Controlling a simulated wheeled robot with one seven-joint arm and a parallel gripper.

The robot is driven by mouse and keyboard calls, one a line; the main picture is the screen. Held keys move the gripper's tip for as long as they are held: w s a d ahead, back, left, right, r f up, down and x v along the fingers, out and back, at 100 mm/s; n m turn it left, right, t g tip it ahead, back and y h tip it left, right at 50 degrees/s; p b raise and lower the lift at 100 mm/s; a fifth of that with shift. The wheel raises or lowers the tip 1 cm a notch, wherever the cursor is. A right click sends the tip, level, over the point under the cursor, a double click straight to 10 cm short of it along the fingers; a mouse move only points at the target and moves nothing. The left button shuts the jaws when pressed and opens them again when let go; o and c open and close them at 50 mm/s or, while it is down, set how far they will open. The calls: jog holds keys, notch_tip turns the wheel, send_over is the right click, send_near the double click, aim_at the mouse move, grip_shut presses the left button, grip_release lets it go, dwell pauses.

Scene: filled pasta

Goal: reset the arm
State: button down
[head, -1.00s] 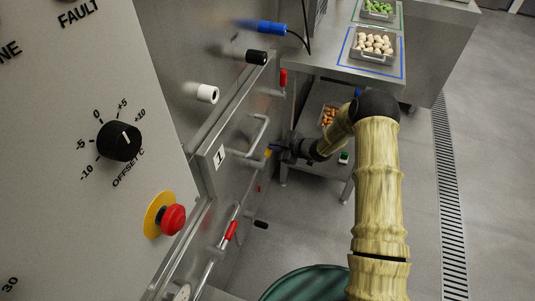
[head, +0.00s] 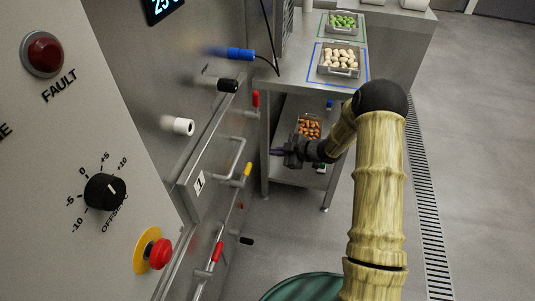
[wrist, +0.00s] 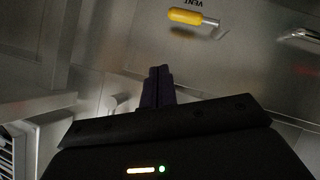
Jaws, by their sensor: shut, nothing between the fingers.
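My gripper (head: 277,152) is at the end of my yellowish arm, in front of the steel machine (head: 205,60), a little right of a handle on it. In the wrist view its dark fingers (wrist: 158,86) are together with nothing between them. A yellow-tipped lever (head: 247,170) on the machine sits just left of and below my gripper in the head view, apart from it. The same yellow lever (wrist: 186,16) shows in the wrist view beside the word VENT, beyond the fingertips.
A steel table (head: 291,77) holds trays of pale (head: 339,61) and green (head: 343,22) pieces; a tray of orange-brown pieces (head: 309,126) is on its lower shelf. The control panel (head: 60,150) has a red button (head: 159,253). A green round bin (head: 300,288) stands below. Floor at right is clear.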

jog(key=shift+d+r, duration=0.15)
dwell(0.4)
jog(key=s+d+r+m+t+h, duration=0.1)
jog(key=s+d+r+m+h, duration=0.6)
jog(key=d+r+m+h, duration=0.3)
jog(key=s+r+m+g, duration=0.2)
jog(key=s+r+m, duration=0.15)
jog(key=s, duration=0.75)
jog(key=s+r+m+g, duration=0.2)
jog(key=s+m+g, duration=0.15)
jog(key=s, duration=0.75)
notch_tip(320, 180, up, 17)
jog(key=p, duration=1.7)
jog(key=shift+a+m+t+p, duration=0.25)
jog(key=shift+m+t+p, duration=0.1)
jog(key=shift+m+t, duration=0.1)
jog(key=shift+r, duration=0.1)
